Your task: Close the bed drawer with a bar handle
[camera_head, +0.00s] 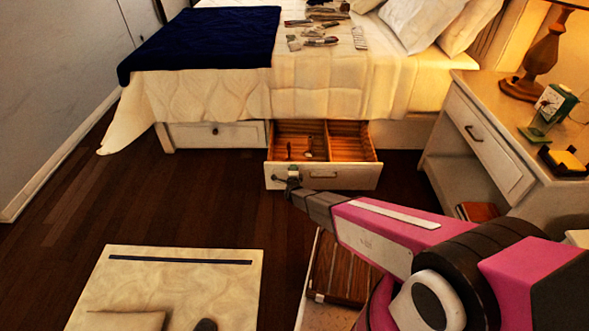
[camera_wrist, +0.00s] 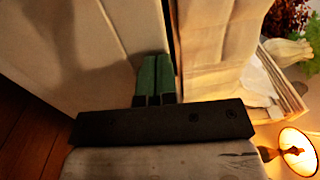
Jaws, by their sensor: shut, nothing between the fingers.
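The white bed drawer (camera_head: 350,183) stands open below the bed, with a wooden, divided inside and a few small items in it. My gripper covers part of the front's left side.
A shut drawer with a round knob (camera_head: 215,132) is left of the open one. A nightstand (camera_head: 487,140) with a lamp (camera_head: 546,50) stands at the right. A pale mat (camera_head: 190,285) and a wooden-slatted item (camera_head: 343,270) lie in front. The dark floor at left is clear.

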